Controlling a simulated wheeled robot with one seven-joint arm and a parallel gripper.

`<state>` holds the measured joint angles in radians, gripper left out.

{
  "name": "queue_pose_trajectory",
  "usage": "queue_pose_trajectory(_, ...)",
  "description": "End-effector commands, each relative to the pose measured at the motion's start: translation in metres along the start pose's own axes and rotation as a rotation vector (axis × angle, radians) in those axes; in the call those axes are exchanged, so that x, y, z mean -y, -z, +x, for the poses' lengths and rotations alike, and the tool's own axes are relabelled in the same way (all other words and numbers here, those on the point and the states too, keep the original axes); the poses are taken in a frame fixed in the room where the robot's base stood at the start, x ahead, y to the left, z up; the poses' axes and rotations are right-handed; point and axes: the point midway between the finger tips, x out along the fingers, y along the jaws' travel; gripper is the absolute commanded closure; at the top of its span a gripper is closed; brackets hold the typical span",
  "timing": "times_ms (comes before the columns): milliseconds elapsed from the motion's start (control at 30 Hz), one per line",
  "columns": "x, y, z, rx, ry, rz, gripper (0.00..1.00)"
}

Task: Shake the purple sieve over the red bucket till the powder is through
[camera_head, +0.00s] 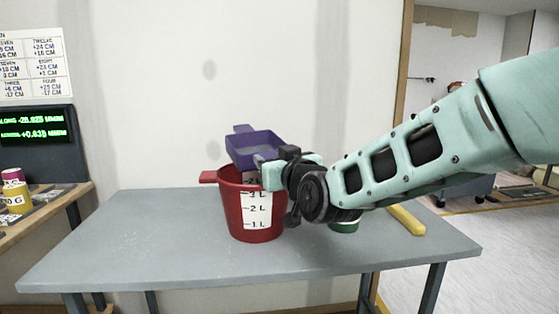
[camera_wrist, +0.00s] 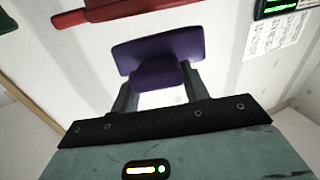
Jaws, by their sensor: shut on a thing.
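The purple sieve (camera_head: 253,146) is above the red bucket (camera_head: 233,209) in the head view, over its mouth and slightly tilted. My gripper (camera_head: 267,160) is shut on the sieve's near side. In the wrist view the purple piece (camera_wrist: 160,50) sits between both fingers of my gripper (camera_wrist: 160,80). The bucket stands upright on the grey table, its white scale facing me and a red handle at its left. A red part (camera_wrist: 110,10) shows at the top of the wrist view. The inside of the sieve and any powder cannot be seen.
The grey table (camera_head: 130,240) is clear left of the bucket. A green round thing (camera_head: 343,226) is partly hidden under my arm, and a yellow bar (camera_head: 406,219) lies to its right. A side bench (camera_head: 45,214) with small pots stands at the left below a lit display (camera_head: 34,131).

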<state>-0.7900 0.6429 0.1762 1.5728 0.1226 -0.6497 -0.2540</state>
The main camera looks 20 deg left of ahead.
Motion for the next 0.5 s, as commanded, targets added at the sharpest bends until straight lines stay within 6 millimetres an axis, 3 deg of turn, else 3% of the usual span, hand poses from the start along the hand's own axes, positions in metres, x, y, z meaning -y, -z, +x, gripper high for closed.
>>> queue_pose_trajectory(233,0.017,0.002,0.006,-0.001,0.001,0.000,0.82)
queue_pose_trajectory(500,0.018,0.001,0.006,-0.001,-0.001,0.000,0.82)
